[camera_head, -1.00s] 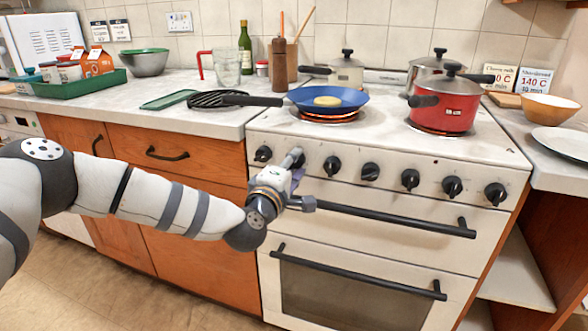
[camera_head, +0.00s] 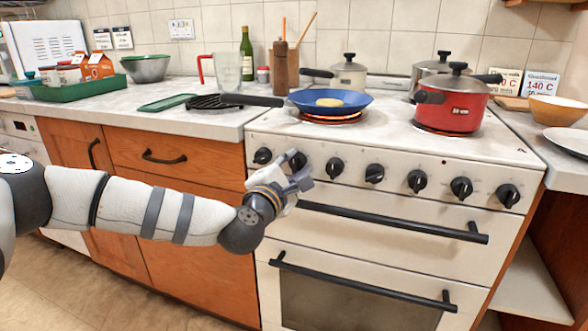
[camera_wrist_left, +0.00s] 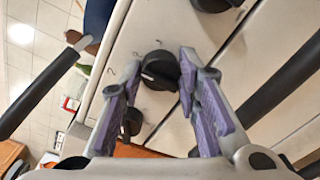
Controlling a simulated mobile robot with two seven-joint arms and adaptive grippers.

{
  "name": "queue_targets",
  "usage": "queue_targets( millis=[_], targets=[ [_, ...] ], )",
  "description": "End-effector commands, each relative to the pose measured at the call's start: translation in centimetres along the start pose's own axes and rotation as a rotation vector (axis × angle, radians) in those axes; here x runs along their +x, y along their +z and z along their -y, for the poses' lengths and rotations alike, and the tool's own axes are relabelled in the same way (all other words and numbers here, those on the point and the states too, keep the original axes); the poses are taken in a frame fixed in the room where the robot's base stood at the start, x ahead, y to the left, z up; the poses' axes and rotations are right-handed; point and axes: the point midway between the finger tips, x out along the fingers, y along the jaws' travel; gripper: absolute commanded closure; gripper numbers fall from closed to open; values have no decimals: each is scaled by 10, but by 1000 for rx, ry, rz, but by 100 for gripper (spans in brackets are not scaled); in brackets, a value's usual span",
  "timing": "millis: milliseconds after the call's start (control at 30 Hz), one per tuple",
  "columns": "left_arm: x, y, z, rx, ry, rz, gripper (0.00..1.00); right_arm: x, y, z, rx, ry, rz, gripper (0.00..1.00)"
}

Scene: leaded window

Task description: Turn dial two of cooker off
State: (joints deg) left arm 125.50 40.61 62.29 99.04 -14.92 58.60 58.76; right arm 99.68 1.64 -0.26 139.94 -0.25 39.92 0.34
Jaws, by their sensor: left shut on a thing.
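The cooker (camera_head: 410,225) has a row of black dials on its cream front panel. The second dial from the left (camera_head: 297,160) shows just above my left gripper (camera_head: 295,173). In the left wrist view this black dial (camera_wrist_left: 160,70) sits between the tips of the two purple-padded fingers, and the left gripper (camera_wrist_left: 158,76) is shut on it. The first dial (camera_head: 263,155) is to its left and the third dial (camera_head: 334,168) to its right, both apart from the gripper. My right gripper is in neither view.
A blue pan (camera_head: 352,104) and a red pot (camera_head: 452,105) stand on glowing rings. The black oven handle (camera_head: 390,220) runs just below the dials. A black griddle (camera_head: 215,101) lies on the left counter, its handle pointing toward the cooker.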

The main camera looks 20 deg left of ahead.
Motion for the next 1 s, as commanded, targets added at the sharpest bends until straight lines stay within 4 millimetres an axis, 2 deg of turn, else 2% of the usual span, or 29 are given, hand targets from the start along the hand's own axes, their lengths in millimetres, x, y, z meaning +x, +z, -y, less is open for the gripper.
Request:
queue_targets(
  millis=[467,500,600,867,1000],
  targets=[
    [0,1,1,-15,-3,3,98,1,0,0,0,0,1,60],
    [0,1,1,-15,-3,3,68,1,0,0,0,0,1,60],
    [0,1,1,-15,-3,3,50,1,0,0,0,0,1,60],
    [-1,0,0,-14,-1,1,50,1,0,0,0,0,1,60],
    [-18,0,0,-14,-3,2,50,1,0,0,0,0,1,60]
  ],
)
